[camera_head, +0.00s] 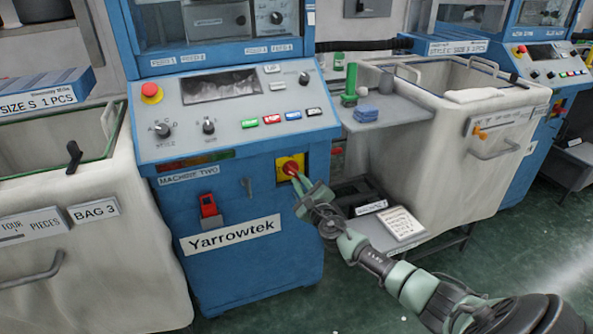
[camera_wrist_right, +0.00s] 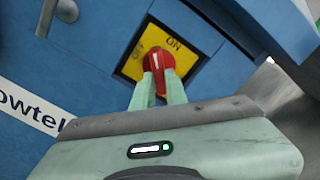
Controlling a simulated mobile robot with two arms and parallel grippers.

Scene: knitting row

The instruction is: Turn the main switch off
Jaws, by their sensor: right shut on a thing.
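The main switch is a red rotary handle (camera_wrist_right: 159,62) on a yellow plate (camera_head: 284,164), on the front of the blue machine marked MACHINE TWO (camera_head: 265,215). In the right wrist view the word ON shows on the yellow plate (camera_wrist_right: 176,45), and another word beside it is too blurred to read. My right gripper (camera_head: 298,180) reaches in from the lower right. Its two pale green fingers (camera_wrist_right: 158,85) are shut on the red handle, one on each side, and cover its lower part. My left gripper is not in view.
A red emergency button (camera_head: 151,92), knobs and coloured buttons are on the sloped panel above. A red padlock-like item (camera_head: 208,207) hangs left of the switch. Fabric bins stand left (camera_head: 120,240) and right (camera_head: 430,150). A shelf (camera_head: 385,118) juts out at right.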

